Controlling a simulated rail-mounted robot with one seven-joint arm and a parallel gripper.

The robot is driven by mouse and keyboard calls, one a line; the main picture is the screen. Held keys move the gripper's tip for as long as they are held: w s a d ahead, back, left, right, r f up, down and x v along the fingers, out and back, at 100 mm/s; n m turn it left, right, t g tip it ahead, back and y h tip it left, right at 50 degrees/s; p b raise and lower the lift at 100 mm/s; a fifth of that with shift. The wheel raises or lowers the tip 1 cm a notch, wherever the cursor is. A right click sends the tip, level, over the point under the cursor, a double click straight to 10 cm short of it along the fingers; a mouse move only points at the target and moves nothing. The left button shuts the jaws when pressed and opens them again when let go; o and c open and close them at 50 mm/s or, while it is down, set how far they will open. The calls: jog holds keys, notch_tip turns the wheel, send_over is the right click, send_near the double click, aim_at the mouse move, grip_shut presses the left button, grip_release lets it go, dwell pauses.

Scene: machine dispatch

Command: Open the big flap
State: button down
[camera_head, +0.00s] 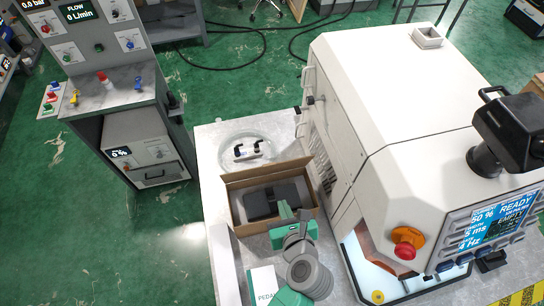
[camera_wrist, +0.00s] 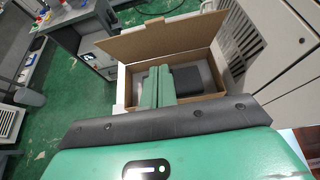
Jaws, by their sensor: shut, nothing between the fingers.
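My gripper (camera_head: 285,210) is over the open cardboard box (camera_head: 236,213), its green fingers together and empty. In the wrist view the closed fingers (camera_wrist: 158,85) reach toward the box (camera_wrist: 112,72), beside a dark block (camera_wrist: 188,82) inside it. The white machine (camera_head: 350,85) stands right of the gripper, apart from it. Its left side carries a panel with handles (camera_head: 304,78) and appears closed. A lit opening (camera_head: 362,262) shows low at its front. No part is labelled as the big flap, so I cannot tell for certain which part it is.
A round clear dish (camera_head: 228,158) with small parts stands behind the box. A white booklet (camera_head: 263,283) lies in front. A red stop button (camera_head: 405,250) and a screen (camera_head: 488,234) are on the machine's front. A control console (camera_head: 105,85) stands left, across green floor.

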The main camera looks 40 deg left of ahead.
jog(key=shift+d, duration=0.1)
jog(key=a+r+x, duration=0.1)
jog(key=r+x, duration=0.1)
jog(key=x, duration=1)
jog(key=shift+w+a+r+p, duration=0.2)
jog(key=shift+w+p, duration=0.15)
jog(key=shift+w, duration=0.05)
